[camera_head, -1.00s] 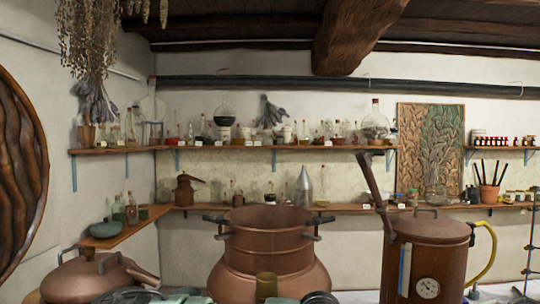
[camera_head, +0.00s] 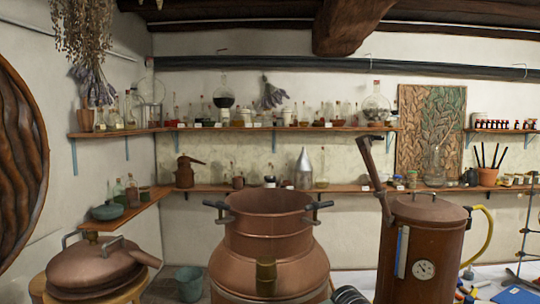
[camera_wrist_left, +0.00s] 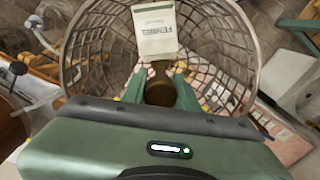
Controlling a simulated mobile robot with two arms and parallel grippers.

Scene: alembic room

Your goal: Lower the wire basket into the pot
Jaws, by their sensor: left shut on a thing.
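The copper pot (camera_head: 268,245) stands open at the top in the middle of the head view, with dark handles at both sides of its rim and a brass fitting (camera_head: 266,277) on its front. The wire basket (camera_wrist_left: 88,60) fills the upper part of the left wrist view, with a white tag reading FENNEL (camera_wrist_left: 155,28). My left gripper (camera_wrist_left: 159,88) has its green fingers around a dark brass piece (camera_wrist_left: 160,90) in front of the basket's mesh; how that piece joins the basket is hidden. Neither basket nor grippers show in the head view.
A copper boiler with a gauge (camera_head: 428,245) and raised lever stands right of the pot. A domed copper lid (camera_head: 95,270) rests on a wooden stool at left. A teal bucket (camera_head: 190,283) is on the floor between. Shelves with glassware (camera_head: 255,128) line the back wall.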

